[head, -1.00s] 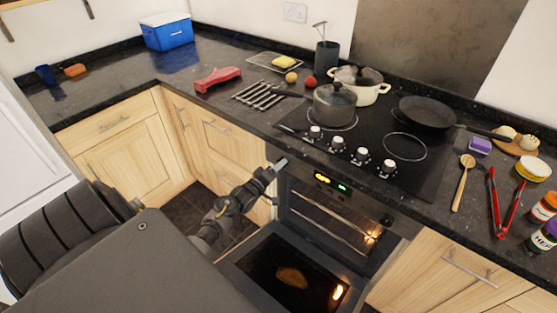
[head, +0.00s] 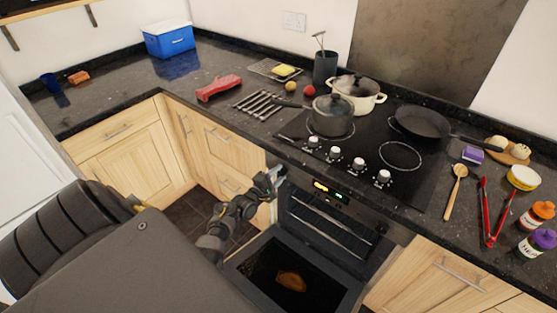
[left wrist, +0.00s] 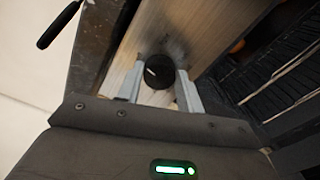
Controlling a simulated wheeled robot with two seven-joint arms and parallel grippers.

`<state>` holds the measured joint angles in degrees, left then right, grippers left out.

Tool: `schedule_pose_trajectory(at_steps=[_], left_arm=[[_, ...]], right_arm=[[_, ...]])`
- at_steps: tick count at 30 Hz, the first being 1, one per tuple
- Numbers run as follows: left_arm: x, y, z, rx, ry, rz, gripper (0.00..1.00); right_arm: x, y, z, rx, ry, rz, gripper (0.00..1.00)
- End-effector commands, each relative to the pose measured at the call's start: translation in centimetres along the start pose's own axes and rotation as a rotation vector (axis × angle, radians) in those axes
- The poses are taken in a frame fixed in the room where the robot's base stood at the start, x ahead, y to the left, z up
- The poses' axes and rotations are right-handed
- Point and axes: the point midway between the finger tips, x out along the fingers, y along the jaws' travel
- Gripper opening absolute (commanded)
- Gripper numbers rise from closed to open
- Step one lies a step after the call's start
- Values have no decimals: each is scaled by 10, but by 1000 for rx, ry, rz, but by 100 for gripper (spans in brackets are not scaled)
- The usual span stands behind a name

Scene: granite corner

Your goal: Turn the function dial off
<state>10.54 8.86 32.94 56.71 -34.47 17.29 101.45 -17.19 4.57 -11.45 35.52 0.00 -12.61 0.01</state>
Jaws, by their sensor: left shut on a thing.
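The function dial (left wrist: 160,71) is a round black knob with a white mark, seen in the left wrist view. It sits between the two fingers of my left gripper (left wrist: 160,88), which is shut on it. In the head view my left gripper (head: 276,176) is at the left end of the oven's control panel and hides the dial. The oven (head: 322,228) has its door (head: 245,268) folded down, and its inside is dark. The panel display (head: 329,190) shows amber and green. My right gripper is not in view.
Above the oven is a black hob (head: 375,137) with white-topped knobs, a lidded grey pot (head: 333,117), a cream pot (head: 358,95) and a black pan (head: 422,121). A brown food-like shape (head: 291,281) shows at the open door. Wooden cabinets (head: 225,157) stand left.

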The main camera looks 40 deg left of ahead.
Motion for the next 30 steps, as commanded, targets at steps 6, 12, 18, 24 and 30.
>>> schedule_pose_trajectory(at_steps=[6, 12, 18, 24, 30], left_arm=[[0, 1, 0, -104, 1, 1, 14], [0, 1, 0, -152, 1, 1, 14], [0, 1, 0, -166, 1, 0, 14], [0, 1, -1, -166, 1, 0, 14], [0, 1, -1, -165, 1, 0, 50]], right_arm=[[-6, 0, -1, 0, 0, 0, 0], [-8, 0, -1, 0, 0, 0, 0], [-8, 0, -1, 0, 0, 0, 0], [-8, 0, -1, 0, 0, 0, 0], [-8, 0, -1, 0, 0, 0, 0]])
